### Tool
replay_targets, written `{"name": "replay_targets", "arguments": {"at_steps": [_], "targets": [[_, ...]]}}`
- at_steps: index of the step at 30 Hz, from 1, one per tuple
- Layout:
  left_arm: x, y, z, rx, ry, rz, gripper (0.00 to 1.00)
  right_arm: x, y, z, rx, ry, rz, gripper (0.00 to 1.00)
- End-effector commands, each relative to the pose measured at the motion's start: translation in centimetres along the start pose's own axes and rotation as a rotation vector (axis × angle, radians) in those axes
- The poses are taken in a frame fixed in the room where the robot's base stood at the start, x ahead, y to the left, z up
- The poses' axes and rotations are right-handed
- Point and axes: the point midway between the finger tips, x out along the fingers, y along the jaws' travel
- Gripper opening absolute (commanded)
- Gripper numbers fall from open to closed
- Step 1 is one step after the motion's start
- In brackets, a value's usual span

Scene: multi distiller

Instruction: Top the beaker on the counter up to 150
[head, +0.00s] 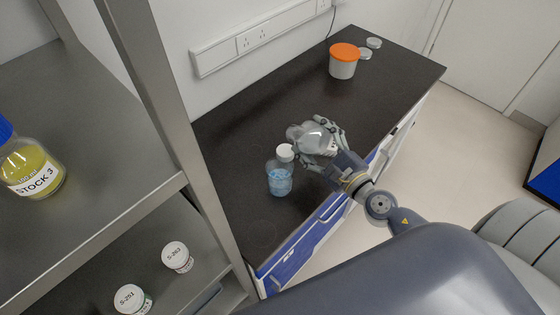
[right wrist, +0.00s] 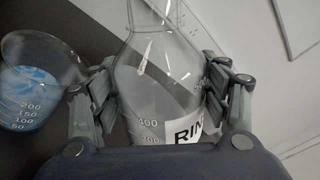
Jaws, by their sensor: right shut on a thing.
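The clear beaker (head: 279,182) holds blue liquid and stands upright on the dark counter (head: 255,115). It also shows at the left of the right wrist view (right wrist: 35,85), with marks from 50 to 200; I cannot read the exact level. My right gripper (head: 318,138) is shut around a clear bottle (right wrist: 160,75), with a partly hidden label starting "RIN" and marks 300 and 400. The bottle is held above the counter, behind and right of the beaker. A white round piece (head: 285,152) shows just above the beaker; I cannot tell whether it belongs to the bottle. My left gripper is not in view.
A white tub with an orange lid (head: 344,58) and small pale lids (head: 374,43) are at the counter's far end. The wall is behind.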

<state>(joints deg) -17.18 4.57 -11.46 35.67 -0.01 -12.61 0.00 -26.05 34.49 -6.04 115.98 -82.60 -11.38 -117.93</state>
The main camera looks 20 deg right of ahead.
Motion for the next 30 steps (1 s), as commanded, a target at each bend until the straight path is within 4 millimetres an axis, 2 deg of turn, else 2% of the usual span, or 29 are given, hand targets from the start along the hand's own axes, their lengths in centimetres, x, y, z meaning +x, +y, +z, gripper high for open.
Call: {"name": "replay_targets", "arguments": {"at_steps": [1, 3, 5, 17, 24, 30], "targets": [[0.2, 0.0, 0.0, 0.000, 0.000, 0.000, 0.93, 0.0, 0.1, 0.4, 0.073, -0.007, -0.003, 0.18], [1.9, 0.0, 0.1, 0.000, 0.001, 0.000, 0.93, 0.1, 1.2, -0.5, 0.140, -0.011, -0.002, 0.18], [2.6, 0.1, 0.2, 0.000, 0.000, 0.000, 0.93, 0.1, 1.6, -0.7, 0.204, -0.016, -0.002, 0.18], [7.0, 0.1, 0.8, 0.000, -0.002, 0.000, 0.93, 0.2, 2.8, -3.2, 0.505, -0.036, -0.002, 0.18], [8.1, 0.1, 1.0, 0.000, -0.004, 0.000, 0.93, 0.2, 2.5, -3.7, 0.753, -0.053, -0.001, 0.18], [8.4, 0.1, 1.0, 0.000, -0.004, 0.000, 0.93, 0.2, 2.4, -3.8, 0.844, -0.059, -0.001, 0.18]]}}
